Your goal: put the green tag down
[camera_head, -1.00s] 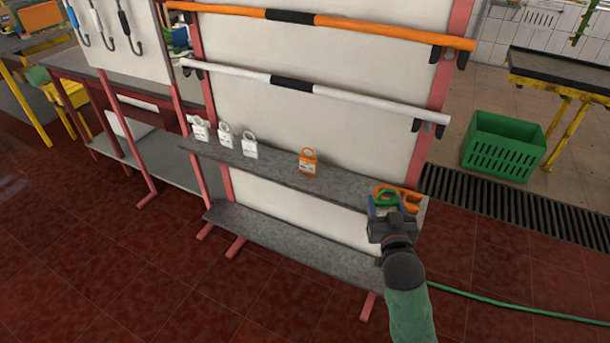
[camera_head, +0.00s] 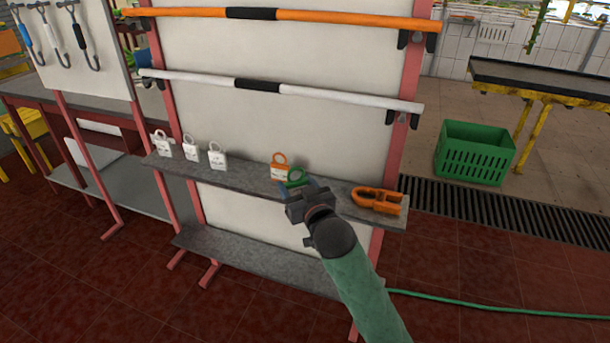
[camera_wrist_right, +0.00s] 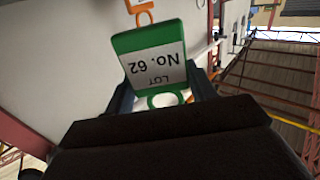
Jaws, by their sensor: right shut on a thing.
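My right gripper (camera_head: 305,195) is shut on the green tag (camera_head: 295,177) at the upper shelf (camera_head: 238,175). The orange tag (camera_head: 279,162) stands on the shelf just behind and left of the green one. I cannot tell whether the green tag touches the shelf. My left gripper is not in view.
Three white tags (camera_head: 190,151) stand at the shelf's left. An orange forked piece (camera_head: 378,200) lies at its right end. An orange bar (camera_head: 330,20) and a white bar (camera_head: 330,95) cross the panel above. A lower shelf (camera_head: 240,257) is bare.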

